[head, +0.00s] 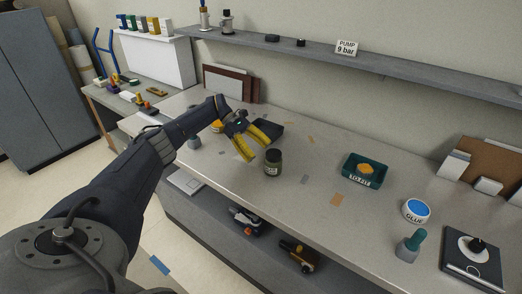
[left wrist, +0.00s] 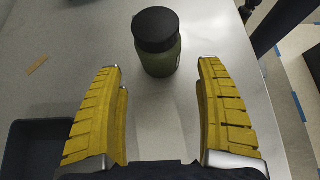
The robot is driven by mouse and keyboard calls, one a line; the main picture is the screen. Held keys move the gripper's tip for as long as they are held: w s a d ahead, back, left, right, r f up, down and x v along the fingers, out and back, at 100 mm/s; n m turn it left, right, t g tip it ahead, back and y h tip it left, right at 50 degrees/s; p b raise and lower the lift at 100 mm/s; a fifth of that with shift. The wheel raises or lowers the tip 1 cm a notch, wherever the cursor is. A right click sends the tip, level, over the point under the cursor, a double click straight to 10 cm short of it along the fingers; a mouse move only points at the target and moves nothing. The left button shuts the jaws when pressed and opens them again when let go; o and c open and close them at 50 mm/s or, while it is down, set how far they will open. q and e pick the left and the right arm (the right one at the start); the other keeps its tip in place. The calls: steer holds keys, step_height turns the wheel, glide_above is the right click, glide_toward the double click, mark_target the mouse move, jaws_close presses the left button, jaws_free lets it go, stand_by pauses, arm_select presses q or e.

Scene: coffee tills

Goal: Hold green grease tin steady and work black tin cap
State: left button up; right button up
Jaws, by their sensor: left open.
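The green grease tin (head: 272,167) stands upright on the bench, left of the middle in the head view. Its black cap (head: 273,154) sits on top. In the left wrist view the tin (left wrist: 160,62) stands beyond my fingertips, with the black cap (left wrist: 155,28) on it. My left gripper (head: 254,145) has yellow fingers and is just left of the tin. In the left wrist view the left gripper (left wrist: 160,78) is open, with the tin in line with the gap and bare bench between the fingers. My right gripper is not in view.
A dark tray (head: 268,131) lies behind my left gripper. A teal "TO FIT" bin (head: 351,172) with an orange piece, a white glue tub (head: 416,209) and a green-topped bottle (head: 411,244) stand to the right. Bench between tin and bin is mostly clear. A shelf (head: 330,64) runs above.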

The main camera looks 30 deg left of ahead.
mark_target(280, 173)
arm_select(q)
steer(key=shift+x, duration=3.85)
steer(key=c, duration=1.4)
steer(key=shift+f, duration=0.1)
steer(key=o, duration=1.6)
steer(key=c, duration=1.6)
